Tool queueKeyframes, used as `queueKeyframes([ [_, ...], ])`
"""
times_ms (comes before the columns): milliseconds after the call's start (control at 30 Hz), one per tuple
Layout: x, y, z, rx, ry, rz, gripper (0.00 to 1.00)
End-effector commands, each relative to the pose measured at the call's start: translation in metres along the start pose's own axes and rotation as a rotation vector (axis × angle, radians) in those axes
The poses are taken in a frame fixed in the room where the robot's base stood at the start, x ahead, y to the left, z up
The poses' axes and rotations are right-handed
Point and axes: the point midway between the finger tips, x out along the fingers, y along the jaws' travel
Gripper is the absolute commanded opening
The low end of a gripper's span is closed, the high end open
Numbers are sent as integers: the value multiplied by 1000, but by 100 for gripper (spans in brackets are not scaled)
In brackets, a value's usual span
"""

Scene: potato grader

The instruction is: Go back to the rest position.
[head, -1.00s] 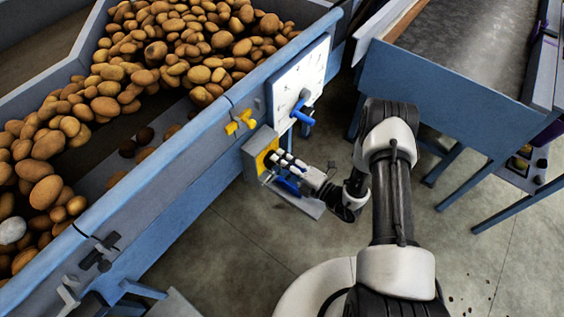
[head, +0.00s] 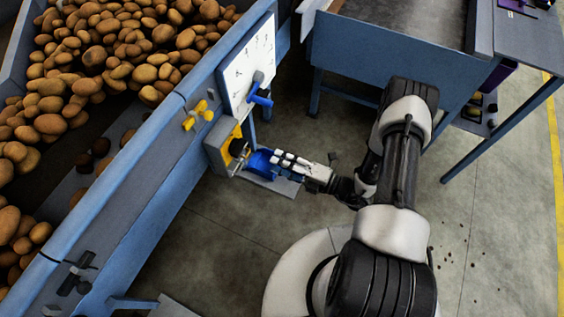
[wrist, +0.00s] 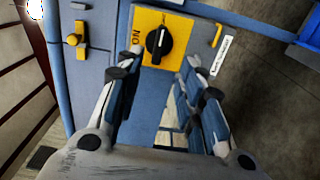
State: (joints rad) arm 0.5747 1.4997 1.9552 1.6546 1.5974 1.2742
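My gripper (head: 254,163) is beside the grey switch box on the side of the blue grader, at the end of my arm in the head view. In the wrist view my gripper (wrist: 163,88) has its two fingers spread apart with nothing between them. A black rotary knob (wrist: 160,42) on a yellow plate (wrist: 180,27) is just beyond the fingertips, marked "ON" beside it. The yellow plate also shows in the head view (head: 234,143). The fingers look clear of the knob.
The blue grader (head: 150,165) full of potatoes (head: 120,45) runs along the left. A white dial board (head: 248,62) with a blue handle (head: 259,97) and a yellow valve (head: 198,115) are close to my gripper. A blue conveyor table (head: 345,45) stands behind. Open floor lies right.

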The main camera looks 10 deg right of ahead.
Motion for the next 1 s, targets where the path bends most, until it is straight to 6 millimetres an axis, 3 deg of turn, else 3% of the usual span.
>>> queueKeyframes([
  [533,0,1,0,-2,2,0,35],
  [633,2,10,0,-37,30,1,35],
  [800,16,64,-8,-265,206,5,35],
  [1000,24,142,-43,-680,523,25,35],
])
